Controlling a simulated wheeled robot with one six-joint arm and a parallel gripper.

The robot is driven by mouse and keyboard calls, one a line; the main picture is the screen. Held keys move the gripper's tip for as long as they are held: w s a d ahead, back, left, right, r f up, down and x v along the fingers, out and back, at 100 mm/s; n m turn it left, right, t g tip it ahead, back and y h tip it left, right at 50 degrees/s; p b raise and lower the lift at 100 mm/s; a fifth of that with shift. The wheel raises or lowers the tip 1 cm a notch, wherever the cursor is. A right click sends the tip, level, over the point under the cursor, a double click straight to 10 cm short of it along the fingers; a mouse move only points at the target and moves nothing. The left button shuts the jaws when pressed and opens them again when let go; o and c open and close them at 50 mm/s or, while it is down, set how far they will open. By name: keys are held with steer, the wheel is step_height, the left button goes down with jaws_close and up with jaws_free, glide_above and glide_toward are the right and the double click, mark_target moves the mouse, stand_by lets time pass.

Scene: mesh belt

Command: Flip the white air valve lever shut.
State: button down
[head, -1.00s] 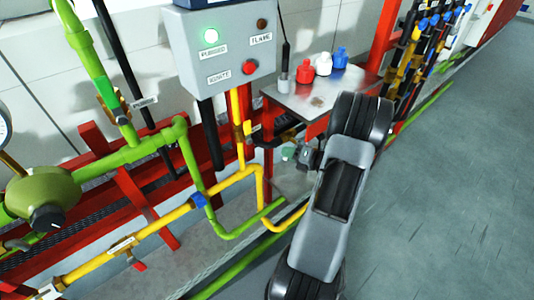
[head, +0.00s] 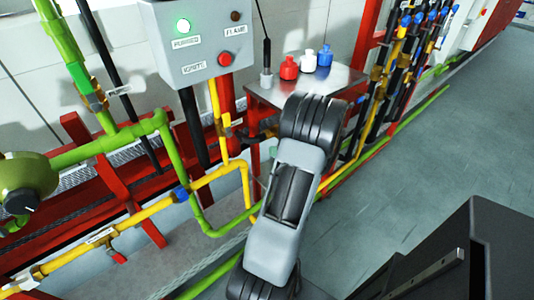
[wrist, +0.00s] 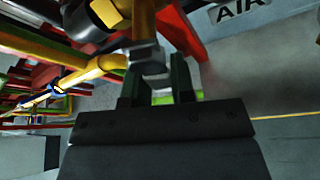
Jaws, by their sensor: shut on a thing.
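In the wrist view my gripper (wrist: 157,82) has its two dark fingers close together around a small pale piece. This piece looks like the white air valve lever (wrist: 161,97), mostly hidden by the fingers and the gripper body. A grey fitting (wrist: 150,58) on a yellow pipe sits just beyond the fingertips. A label reading AIR (wrist: 240,10) is at the upper right. In the head view my arm covers the gripper and the lever, so the lever's angle cannot be told.
A grey control box (head: 200,40) with a lit green lamp hangs on the left. A metal table (head: 335,82) with red, white and blue bottles stands behind my arm. Yellow (head: 160,208) and green pipes run along a red frame. The floor (head: 430,150) on the right is clear.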

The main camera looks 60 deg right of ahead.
steer(key=shift+f, duration=0.15)
stand_by(0.3)
steer(key=c, duration=1)
jaws_free()
steer(key=shift+o, duration=0.2)
steer(key=shift+w+a, duration=0.1)
